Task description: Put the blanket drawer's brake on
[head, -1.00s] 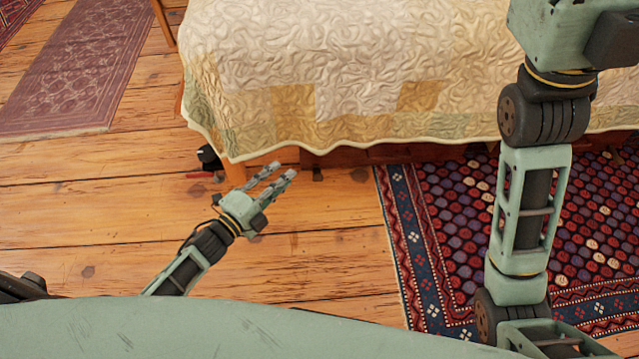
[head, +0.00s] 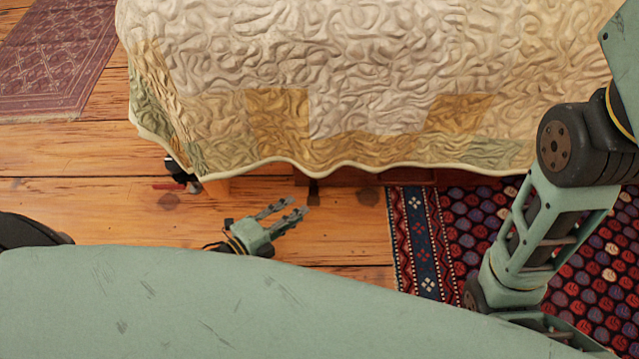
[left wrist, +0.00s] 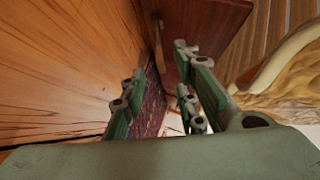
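The blanket drawer (head: 390,178) shows as a strip of dark reddish wood under the bed's hanging quilt; most of it is hidden. A small dark piece (head: 313,190) sits low at its left end; I cannot tell whether it is the brake. My left gripper (head: 294,208) is open and empty, low over the floorboards in front of this piece, fingers pointing right and towards the bed. In the left wrist view the fingers (left wrist: 158,78) stand apart, with a reddish-brown panel (left wrist: 205,25) beyond them. My right gripper is not in view; only its arm shows at the right.
The bed's quilt (head: 370,75) overhangs the drawer. A black object with a red strip (head: 168,186) lies on the floor by the bed's left corner. A patterned rug (head: 425,240) covers the floor at right. Bare boards (head: 70,205) are open at left.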

